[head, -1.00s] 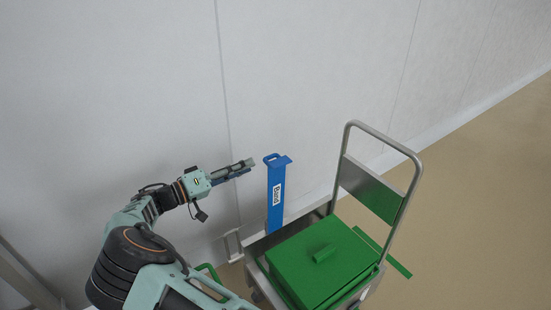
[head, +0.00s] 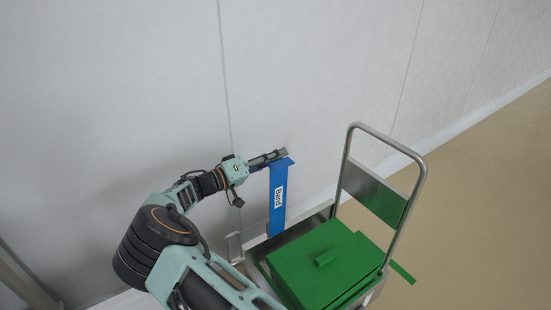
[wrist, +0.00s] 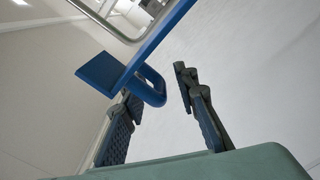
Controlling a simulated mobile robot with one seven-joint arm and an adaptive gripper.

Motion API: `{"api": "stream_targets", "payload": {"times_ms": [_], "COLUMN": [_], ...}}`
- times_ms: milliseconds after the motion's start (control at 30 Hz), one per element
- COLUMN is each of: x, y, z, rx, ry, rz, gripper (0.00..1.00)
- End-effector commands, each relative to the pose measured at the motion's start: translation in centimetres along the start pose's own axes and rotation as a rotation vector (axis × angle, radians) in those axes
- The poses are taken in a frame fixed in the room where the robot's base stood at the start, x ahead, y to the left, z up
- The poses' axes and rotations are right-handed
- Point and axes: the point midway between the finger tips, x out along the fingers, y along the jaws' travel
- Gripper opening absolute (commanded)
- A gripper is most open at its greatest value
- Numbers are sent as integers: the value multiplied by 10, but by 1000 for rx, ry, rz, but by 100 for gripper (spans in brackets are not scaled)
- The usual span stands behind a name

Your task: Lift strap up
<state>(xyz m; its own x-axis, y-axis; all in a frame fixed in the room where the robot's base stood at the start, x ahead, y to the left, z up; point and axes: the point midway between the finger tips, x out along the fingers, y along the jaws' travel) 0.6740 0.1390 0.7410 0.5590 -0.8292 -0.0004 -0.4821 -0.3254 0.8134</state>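The strap (head: 277,205) is a tall, upright blue piece with a white label, standing at the trolley's back left corner. In the wrist view its blue top (wrist: 101,72) has a flat plate and a rounded loop. My gripper (head: 281,154) is at the strap's top, by the wall. In the wrist view my gripper (wrist: 160,88) is open, and the loop lies in the gap between the fingers, nearer the left fingertip and partly covering it. I cannot tell whether they touch. The fingers have not closed on the loop.
A metal trolley (head: 417,167) with a tall handle stands on the right. The white wall (head: 120,90) is close behind my gripper. Tan floor lies open to the right.

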Motion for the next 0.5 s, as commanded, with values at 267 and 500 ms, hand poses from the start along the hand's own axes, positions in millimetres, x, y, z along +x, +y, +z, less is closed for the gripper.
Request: {"api": "stream_targets", "payload": {"times_ms": [267, 500], "x": [0, -1], "y": [0, -2], "z": [0, 1], "rx": [0, -1], "ry": [0, -1], "rz": [0, -3], "gripper": [9, 0]}}
